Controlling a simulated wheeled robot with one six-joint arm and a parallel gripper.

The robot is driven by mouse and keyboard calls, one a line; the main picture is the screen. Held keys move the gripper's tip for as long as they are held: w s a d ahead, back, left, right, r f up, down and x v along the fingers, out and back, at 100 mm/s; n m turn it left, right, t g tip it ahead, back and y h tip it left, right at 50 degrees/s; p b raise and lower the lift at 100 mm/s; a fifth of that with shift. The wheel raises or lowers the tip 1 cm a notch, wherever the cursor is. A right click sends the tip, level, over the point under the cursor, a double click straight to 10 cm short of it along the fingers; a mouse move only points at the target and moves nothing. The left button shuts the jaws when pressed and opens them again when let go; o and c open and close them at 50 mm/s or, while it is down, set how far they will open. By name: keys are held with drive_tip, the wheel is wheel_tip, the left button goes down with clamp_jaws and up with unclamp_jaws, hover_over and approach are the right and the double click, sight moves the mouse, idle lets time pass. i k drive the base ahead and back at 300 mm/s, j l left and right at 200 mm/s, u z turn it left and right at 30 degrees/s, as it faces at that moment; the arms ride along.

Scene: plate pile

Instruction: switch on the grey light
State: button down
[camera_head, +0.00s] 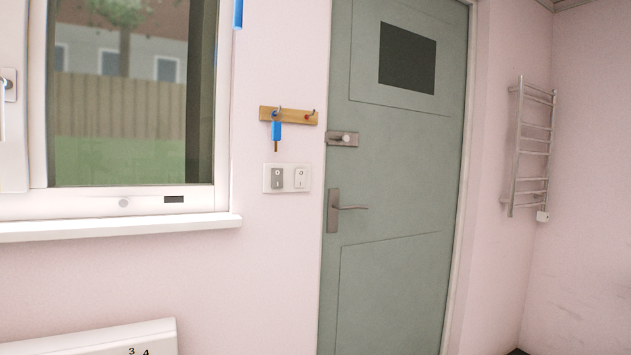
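A white double switch plate (286,187) is on the pink wall between the window and the door. Its left rocker is a grey switch (277,178). Its right rocker is a white switch (300,178). Both carry small marks that are too small to read surely, and I cannot tell which way either is tipped. No grey lamp shows. My gripper is not in view.
A wooden key rack (288,116) with a blue-tagged key (276,133) hangs just above the switches. A green door (395,200) with a lever handle (345,207) stands right. A window sill (120,228) juts out left. A towel rail (532,150) is far right.

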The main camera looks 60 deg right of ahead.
sight(277, 174)
drive_tip(key=z, duration=1.4)
drive_tip(key=i+l+u, duration=0.15)
drive_tip(key=l, duration=0.15)
drive_tip(key=i+l+u, duration=0.15)
drive_tip(key=l, duration=0.15)
drive_tip(key=i+l+u, duration=0.1)
drive_tip(key=l, duration=0.2)
